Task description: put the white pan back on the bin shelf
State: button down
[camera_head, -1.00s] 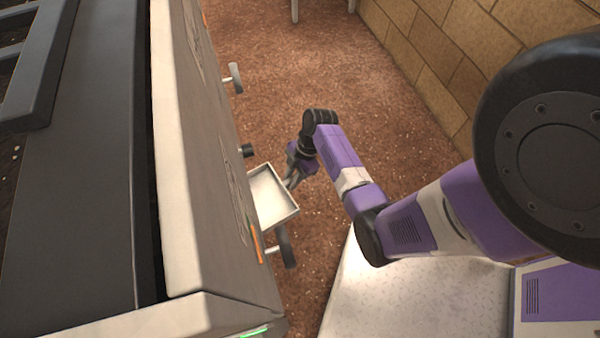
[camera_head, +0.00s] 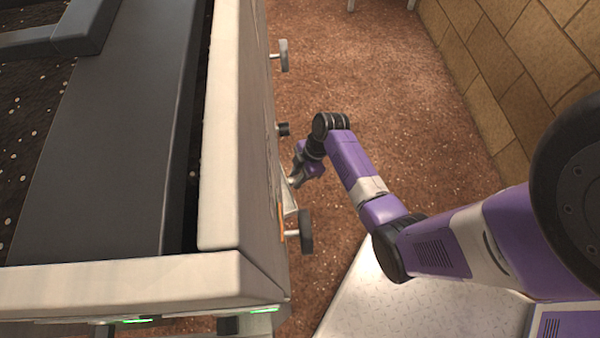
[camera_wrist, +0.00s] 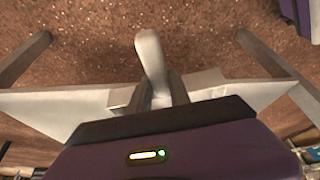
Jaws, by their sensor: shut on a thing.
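The white pan (camera_head: 288,203) shows in the head view only as a thin pale edge beside the machine's side panel. The panel hides the rest. In the wrist view the pan's white wall (camera_wrist: 50,106) spans from left to right across the fingers. My gripper (camera_head: 296,180) is low beside the machine and shut on the pan. In the wrist view the gripper (camera_wrist: 160,92) has its fingers on either side of a pale upright piece at the pan's middle. I cannot make out the bin shelf for certain.
The large machine (camera_head: 235,150) fills the left, with knobs (camera_head: 306,232) sticking out of its side. Grey bars stand left (camera_wrist: 22,60) and right (camera_wrist: 275,52) in the wrist view. Open brown floor (camera_head: 370,80) lies between the machine and a block wall (camera_head: 500,60).

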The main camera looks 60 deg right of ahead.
jog(key=shift+f, duration=0.1)
jog(key=c, duration=1.1)
grip_release()
jog(key=p+v, duration=0.2)
jog(key=v, duration=0.6)
jog(key=shift+p, duration=0.4)
jog(key=shift+f, duration=0.1)
jog(key=shift+d, duration=0.1)
